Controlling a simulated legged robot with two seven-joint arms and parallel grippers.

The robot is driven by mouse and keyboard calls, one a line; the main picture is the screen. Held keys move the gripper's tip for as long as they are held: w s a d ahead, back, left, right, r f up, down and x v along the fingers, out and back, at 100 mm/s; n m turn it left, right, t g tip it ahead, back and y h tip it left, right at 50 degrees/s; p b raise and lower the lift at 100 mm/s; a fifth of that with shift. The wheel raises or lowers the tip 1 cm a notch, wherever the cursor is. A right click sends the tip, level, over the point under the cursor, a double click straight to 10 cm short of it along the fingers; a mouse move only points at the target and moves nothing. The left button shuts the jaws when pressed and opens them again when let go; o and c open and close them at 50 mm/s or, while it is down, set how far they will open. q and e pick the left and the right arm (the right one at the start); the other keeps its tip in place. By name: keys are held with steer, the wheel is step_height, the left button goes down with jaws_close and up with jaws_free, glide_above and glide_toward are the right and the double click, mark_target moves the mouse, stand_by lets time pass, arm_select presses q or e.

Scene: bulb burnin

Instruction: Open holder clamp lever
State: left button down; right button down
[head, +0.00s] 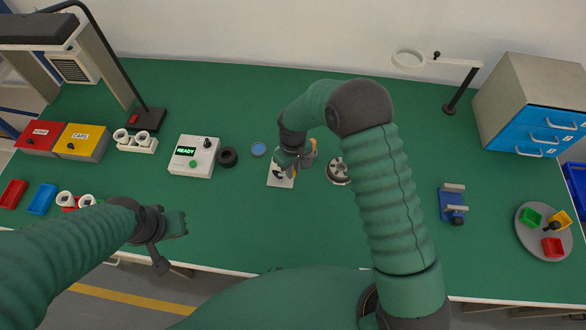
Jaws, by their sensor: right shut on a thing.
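The holder (281,181) is a small pale block with a dark part on top, in the middle of the green bench in the head view. My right gripper (291,160) is over its back edge and is shut on what appears to be its clamp lever. The gripper covers most of the lever, so its angle cannot be told. My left gripper (169,240) is open and empty above the front left of the bench, well apart from the holder.
A white READY box (194,157), a dark ring (227,157) and a blue dish (258,149) stand left of the holder. A round metal part (337,171) is close on the right. A blue fixture (452,205) is further right. The bench in front of the holder is clear.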

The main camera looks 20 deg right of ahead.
steer(key=shift+w, duration=0.15)
steer(key=c, duration=1.7)
jaws_free()
steer(key=o, duration=0.4)
step_height(320, 180, up, 17)
steer(key=shift+f+b, duration=0.15)
steer(key=shift+b, duration=0.65)
